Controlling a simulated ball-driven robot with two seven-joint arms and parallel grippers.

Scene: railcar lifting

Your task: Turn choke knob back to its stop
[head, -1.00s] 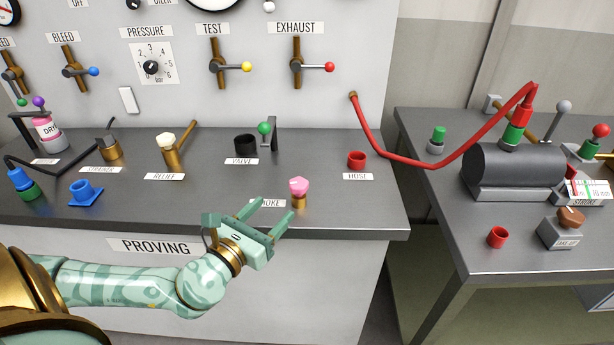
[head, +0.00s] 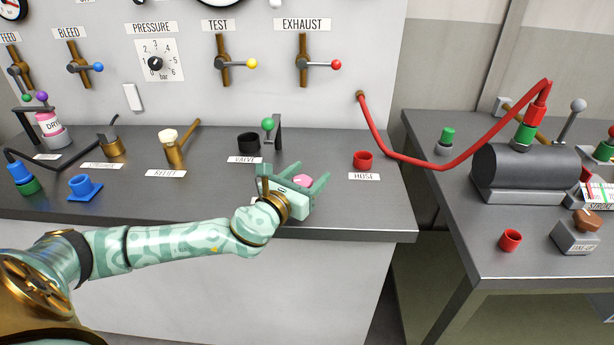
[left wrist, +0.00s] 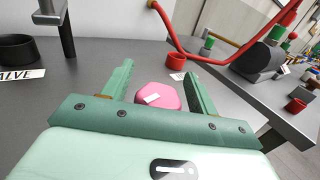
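The choke knob (head: 303,181) is a pink faceted knob near the front edge of the proving bench; its brass base and label are hidden by my gripper in the head view. My left gripper (head: 308,179) is open, with one finger on each side of the knob. In the left wrist view the pink knob (left wrist: 158,96) sits between the two fingers (left wrist: 160,88), with gaps visible beside it. A white mark shows on its top. My right gripper is not in view.
A red hose cup (head: 362,161) stands right of the knob, and a black valve cup (head: 248,142) with a green-knobbed lever stands behind left. A red hose (head: 432,168) arches to the black tank (head: 525,170) on the right table. The bench's front edge is close below the gripper.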

